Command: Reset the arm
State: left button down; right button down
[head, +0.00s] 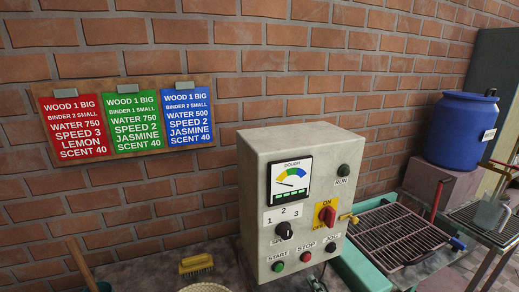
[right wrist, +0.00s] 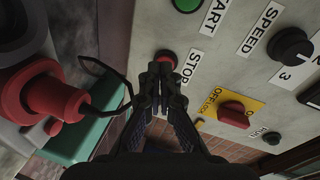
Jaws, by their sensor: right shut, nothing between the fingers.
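My right gripper (right wrist: 160,80) is shut and empty in the right wrist view. Its fingertips are just in front of the grey control box (right wrist: 215,70), near the red STOP button (right wrist: 167,57); I cannot tell whether they touch it. In the head view a dark tip, probably of this gripper (head: 318,284), shows at the bottom edge, below the box (head: 262,200). The box carries a dough gauge (head: 291,182), a SPEED knob (head: 284,231), a red ON/OFF switch (head: 328,215) and a green START button (head: 278,267). My left gripper is not in view.
Red, green and blue recipe cards (head: 134,123) hang on the brick wall. A yellow brush (head: 197,264) lies left of the box. A rack (head: 400,236) and a blue barrel (head: 460,130) stand right. A red part (right wrist: 55,100) with a black cable is left of the gripper.

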jog(key=s+d+f+n+g+h, duration=0.2)
jog(key=s+d+f+n+g, duration=0.15)
jog(key=s+n+g, duration=0.55)
jog(key=s+d+f+n+g+h, duration=0.2)
jog(key=s+d+f+n, duration=0.15)
jog(key=s, duration=0.95)
jog(key=s+d+f+g, duration=0.1)
jog(key=d+f, duration=0.1)
jog(key=f, duration=1.1)
jog(key=s+d+f+g, duration=0.1)
jog(key=s+f, duration=0.1)
jog(key=f, duration=1.1)
jog(key=s+d+f+g, duration=0.1)
jog(key=s+f, duration=1.5)
jog(key=s, duration=0.2)
jog(key=c, duration=2)
grip_release()
jog(key=shift+d, duration=0.1)
jog(key=shift+c, duration=0.2)
